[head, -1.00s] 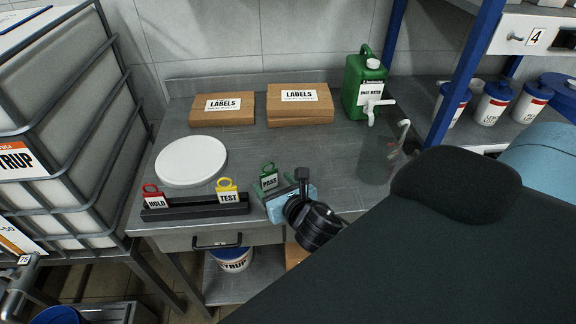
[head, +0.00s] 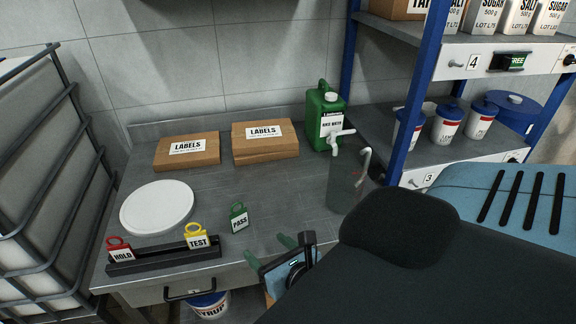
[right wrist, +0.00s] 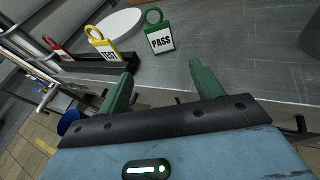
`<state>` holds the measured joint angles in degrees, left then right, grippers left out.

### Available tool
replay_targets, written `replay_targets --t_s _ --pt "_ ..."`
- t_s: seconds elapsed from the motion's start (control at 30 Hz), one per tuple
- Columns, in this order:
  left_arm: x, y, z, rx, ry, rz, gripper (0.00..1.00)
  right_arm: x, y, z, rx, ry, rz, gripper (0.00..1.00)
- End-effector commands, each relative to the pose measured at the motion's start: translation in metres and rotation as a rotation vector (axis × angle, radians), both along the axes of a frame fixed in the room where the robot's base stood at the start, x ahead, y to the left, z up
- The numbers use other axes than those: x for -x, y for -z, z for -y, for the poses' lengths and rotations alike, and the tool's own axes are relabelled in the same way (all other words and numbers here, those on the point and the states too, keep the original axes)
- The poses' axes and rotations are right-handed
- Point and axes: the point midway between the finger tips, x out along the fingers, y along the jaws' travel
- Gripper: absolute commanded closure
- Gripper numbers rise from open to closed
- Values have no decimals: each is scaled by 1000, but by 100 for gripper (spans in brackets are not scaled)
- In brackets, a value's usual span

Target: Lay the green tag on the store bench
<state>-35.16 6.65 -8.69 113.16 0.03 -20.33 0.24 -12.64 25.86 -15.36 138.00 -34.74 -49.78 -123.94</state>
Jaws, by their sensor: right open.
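The green tag (head: 239,219), marked PASS, rests on the grey steel bench (head: 285,190), right of the black rack and near the front edge. I cannot tell for sure whether it lies flat or is propped up. It also shows in the right wrist view (right wrist: 161,40), just beyond my fingers and apart from them. My right gripper (head: 270,252) is open and empty at the bench's front edge, its two green fingers (right wrist: 160,78) spread with nothing between them. My left gripper is not in view.
The black rack (head: 165,256) holds a red HOLD tag (head: 121,252) and a yellow TEST tag (head: 197,238). The bench middle is clear.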

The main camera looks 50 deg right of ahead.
Motion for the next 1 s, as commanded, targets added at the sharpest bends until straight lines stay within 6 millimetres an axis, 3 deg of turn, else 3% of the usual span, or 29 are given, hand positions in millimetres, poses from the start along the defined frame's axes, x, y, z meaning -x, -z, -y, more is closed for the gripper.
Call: replay_targets --t_s 0.27,0.6,0.8,1.0 --pt "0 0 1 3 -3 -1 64 31 80 -18 -664 196 -112 34" --pt "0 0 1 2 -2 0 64 97 173 -46 -1617 724 -222 34" --pt "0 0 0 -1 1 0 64 143 215 -60 -2108 1139 -205 34" --pt "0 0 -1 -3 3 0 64 174 236 -67 -2406 1449 -136 34"
